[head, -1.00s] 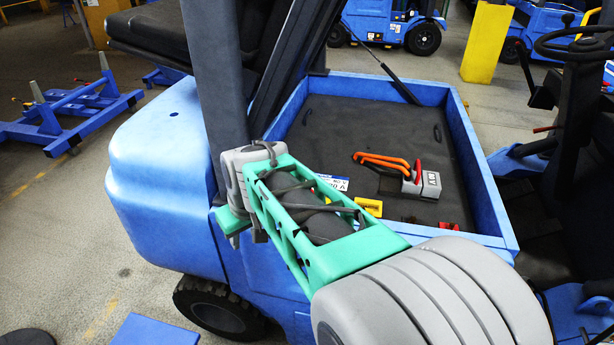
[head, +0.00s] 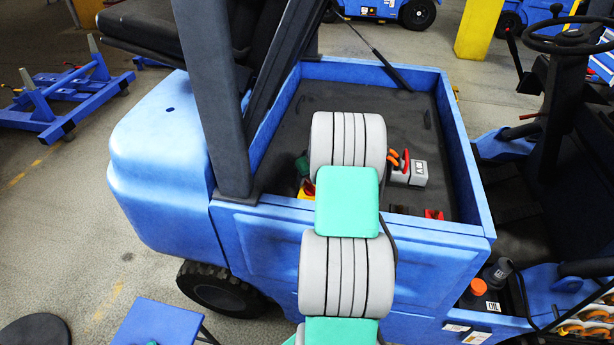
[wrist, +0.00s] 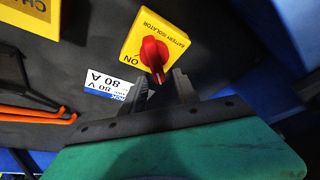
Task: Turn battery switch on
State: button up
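The battery switch is a red knob (wrist: 152,55) on a yellow plate (wrist: 168,28) marked "BATTERY ISOLATOR" and "ON" in the wrist view. The knob's narrow end points down in the picture, towards my gripper. My gripper (wrist: 161,82) is open, with one finger on each side of that narrow end. I cannot tell whether either finger touches the knob. In the head view my arm hides most of the switch; a bit of its yellow plate (head: 307,191) shows on the dark floor of the blue truck's bay.
A white "80 V 80 A" label (wrist: 107,85) lies beside the plate. An orange handle (wrist: 35,115) and another yellow sign (wrist: 30,14) are at the left. In the head view a grey plug (head: 418,173) sits right of my arm. The bay has raised blue walls (head: 465,165).

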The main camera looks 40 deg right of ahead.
jog(key=shift+c, duration=0.6)
grip_shut()
